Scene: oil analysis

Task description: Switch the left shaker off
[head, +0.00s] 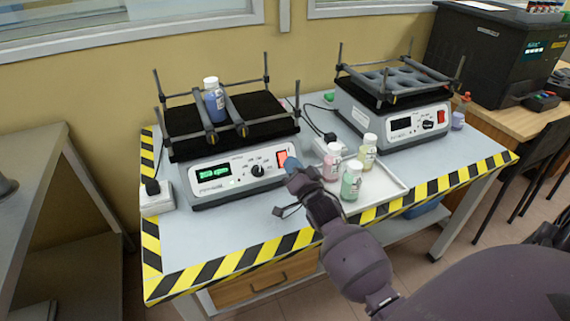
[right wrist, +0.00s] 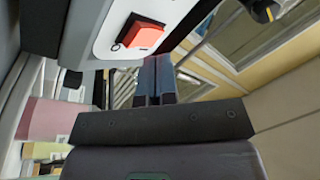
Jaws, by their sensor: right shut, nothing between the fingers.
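The left shaker (head: 228,172) stands on the table with its green display (head: 213,173) lit. A bottle of blue liquid (head: 214,103) is held between bars on its black platform. Its red rocker switch (head: 282,158) is at the right end of the front panel and also shows in the right wrist view (right wrist: 143,36). My right gripper (head: 291,164) is shut and empty, its fingertips just in front of the switch's lower right side. The fingers also show in the right wrist view (right wrist: 154,78); I cannot tell whether they touch the switch. My left gripper is not in view.
A white tray (head: 391,193) with pink, green and yellow bottles lies right of my right gripper. The right shaker (head: 390,115) stands behind it, its display dark. A power socket block (head: 157,199) sits at left. The table front, edged in striped tape, is clear.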

